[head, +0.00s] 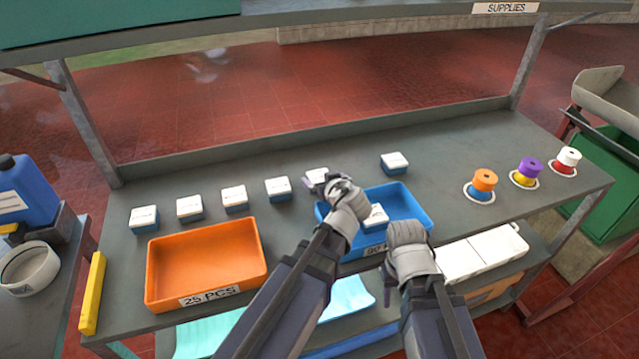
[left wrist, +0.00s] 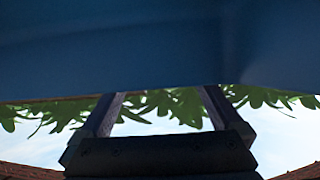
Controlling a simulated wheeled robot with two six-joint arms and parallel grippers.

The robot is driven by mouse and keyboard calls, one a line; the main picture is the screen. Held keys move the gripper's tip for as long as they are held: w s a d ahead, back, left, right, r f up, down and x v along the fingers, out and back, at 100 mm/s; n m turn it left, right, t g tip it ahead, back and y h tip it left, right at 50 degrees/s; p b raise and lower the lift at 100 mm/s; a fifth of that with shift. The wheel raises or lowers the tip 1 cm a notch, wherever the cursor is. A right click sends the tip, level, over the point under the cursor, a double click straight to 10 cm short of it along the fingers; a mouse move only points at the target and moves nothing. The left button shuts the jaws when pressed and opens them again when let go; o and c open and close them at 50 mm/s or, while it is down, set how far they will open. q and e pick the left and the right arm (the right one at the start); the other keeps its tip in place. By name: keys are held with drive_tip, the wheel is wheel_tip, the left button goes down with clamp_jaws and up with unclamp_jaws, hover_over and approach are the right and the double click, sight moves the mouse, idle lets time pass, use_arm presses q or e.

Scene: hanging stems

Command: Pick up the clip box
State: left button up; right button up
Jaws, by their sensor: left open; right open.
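Several small clip boxes with white lids and blue bodies stand in a row on the grey bench. One clip box (head: 317,175) is right at my left gripper (head: 318,186), whose open fingers partly hide its front. Whether the fingers touch it is unclear. In the left wrist view, the two fingers of my left gripper (left wrist: 162,98) are apart below a large blue surface (left wrist: 150,50); I cannot tell which object that is. Another clip box (head: 376,214) sits in the blue tray (head: 413,208). My right gripper (head: 408,235) is open at the tray's front right; its fingertips are hard to see.
An orange tray (head: 165,255) labelled 25 PCS stands left of my arms. Clip boxes (head: 277,188) flank the row, one (head: 394,162) behind the blue tray. Coloured spools (head: 483,183) stand at right. A shelf beam (head: 330,28) crosses above the bench.

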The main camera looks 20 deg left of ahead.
sight(320, 177)
use_arm(q)
drive_tip(key=b+x, duration=0.1)
drive_tip(key=x, duration=0.2)
drive_tip(key=shift+w, duration=0.1)
drive_tip(key=c, duration=1.3)
drive_tip(key=shift+o, duration=0.2)
drive_tip(key=shift+r, duration=0.1)
wheel_tip(320, 177, up, 10)
drive_tip(key=p, duration=1)
